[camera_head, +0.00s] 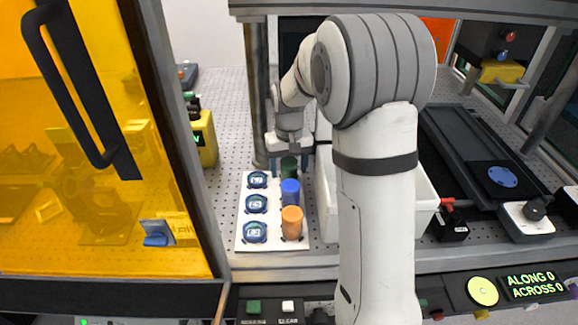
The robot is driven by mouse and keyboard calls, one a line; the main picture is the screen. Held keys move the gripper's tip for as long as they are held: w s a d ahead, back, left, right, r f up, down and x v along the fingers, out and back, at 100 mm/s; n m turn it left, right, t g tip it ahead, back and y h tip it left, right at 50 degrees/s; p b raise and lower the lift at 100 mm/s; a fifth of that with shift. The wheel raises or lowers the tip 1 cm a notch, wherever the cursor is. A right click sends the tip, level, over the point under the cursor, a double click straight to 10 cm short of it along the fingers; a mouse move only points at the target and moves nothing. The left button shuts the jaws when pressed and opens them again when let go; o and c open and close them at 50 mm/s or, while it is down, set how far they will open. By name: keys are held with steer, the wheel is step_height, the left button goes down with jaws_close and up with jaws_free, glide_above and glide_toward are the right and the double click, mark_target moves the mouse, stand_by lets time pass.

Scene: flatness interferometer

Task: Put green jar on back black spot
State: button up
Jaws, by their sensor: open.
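The green jar (289,164) stands in the back of the right column on a white tray (241,238). In front of it in the same column are a blue jar (290,191) and an orange jar (292,222). My gripper (291,168) is open, pointing down at the green jar, with one finger on its left and one on its right. I cannot tell whether the fingers touch it. The jar's top is partly hidden under the gripper. I cannot make out a back black spot for certain.
A white bin (426,206) is right of the tray, partly hidden by my arm. A black stage with a blue disc (503,176) lies at the right. An orange transparent door (90,170) is at the left.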

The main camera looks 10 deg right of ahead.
mark_target(289, 161)
step_height(289, 161, up, 12)
steer(key=shift+r, duration=0.15)
stand_by(0.5)
